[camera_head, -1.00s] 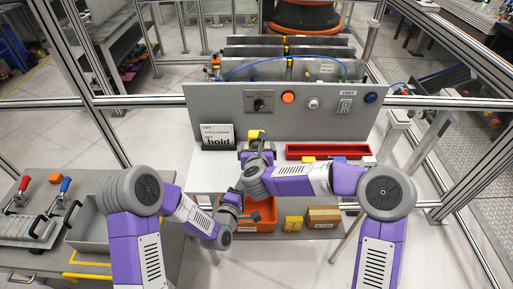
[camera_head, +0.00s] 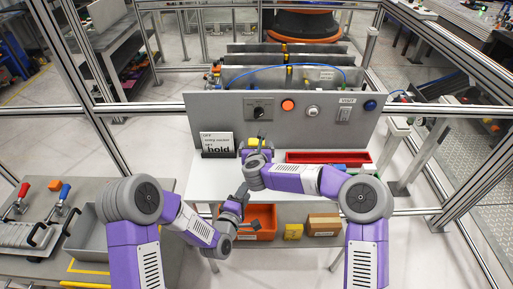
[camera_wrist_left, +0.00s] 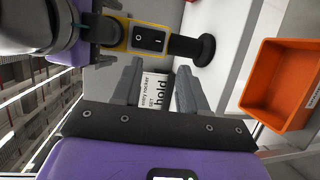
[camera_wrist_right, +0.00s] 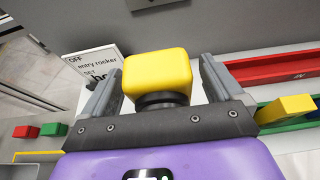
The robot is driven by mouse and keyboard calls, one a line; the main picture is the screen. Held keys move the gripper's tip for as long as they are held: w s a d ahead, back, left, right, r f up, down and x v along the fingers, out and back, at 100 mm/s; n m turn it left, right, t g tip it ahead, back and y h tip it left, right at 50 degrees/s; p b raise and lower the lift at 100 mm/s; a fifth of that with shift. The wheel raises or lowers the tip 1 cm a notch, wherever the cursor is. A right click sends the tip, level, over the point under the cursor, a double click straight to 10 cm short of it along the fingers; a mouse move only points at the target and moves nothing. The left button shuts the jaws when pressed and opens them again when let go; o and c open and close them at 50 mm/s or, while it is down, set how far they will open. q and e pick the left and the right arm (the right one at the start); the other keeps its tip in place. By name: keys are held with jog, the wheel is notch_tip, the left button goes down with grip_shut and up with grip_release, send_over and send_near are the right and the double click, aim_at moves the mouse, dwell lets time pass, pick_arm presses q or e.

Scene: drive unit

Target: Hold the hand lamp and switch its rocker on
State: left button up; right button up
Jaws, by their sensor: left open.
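The hand lamp (camera_wrist_left: 149,38) stands upright on the bench in front of the grey panel. The left wrist view shows its yellow-rimmed black rocker, black stem and round black foot. The right wrist view shows its yellow head (camera_wrist_right: 158,75) above a dark collar. My right gripper (camera_wrist_right: 160,80) is at the lamp's upper part, one finger on each side of it. I cannot tell whether the fingers press on it. My left gripper (camera_wrist_left: 158,88) is open and empty, below and in front of the lamp, apart from it. The rocker faces the left wrist camera.
A sign reading "hold" (camera_head: 217,144) stands left of the lamp. A red tray (camera_head: 300,157) lies to the right on the bench. The grey panel (camera_head: 225,112) closes the back.

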jog(key=c, duration=1.4)
pick_arm(q)
jog(key=shift+s+d, duration=0.1)
jog(key=shift+d, duration=0.15)
jog(key=c, duration=0.5)
jog(key=shift+s+d+r+n+t+y, duration=0.2)
jog(key=shift+s+d+n+y, duration=0.25)
jog(key=shift+d+n+y, duration=0.15)
jog(key=shift+s+d+r+n+t+y, duration=0.1)
jog(key=shift+s+d+r+n+y, duration=0.05)
jog(key=shift+s+d+n+y, duration=0.4)
grip_shut()
jog(key=shift+s+d+r+n+y, duration=0.1)
jog(key=shift+s+d+n+y, duration=0.15)
jog(key=shift+s+y, duration=0.35)
jog(key=shift+s+d+f+n+y, duration=0.1)
jog(key=shift+s+d+y, duration=0.1)
jog(key=shift+s+y, duration=0.4)
jog(key=shift+s+d+r+n+y, duration=0.1)
jog(key=shift+s+d+n+y, duration=0.15)
jog(key=shift+s+y, duration=0.3)
jog(key=shift+s, duration=0.1)
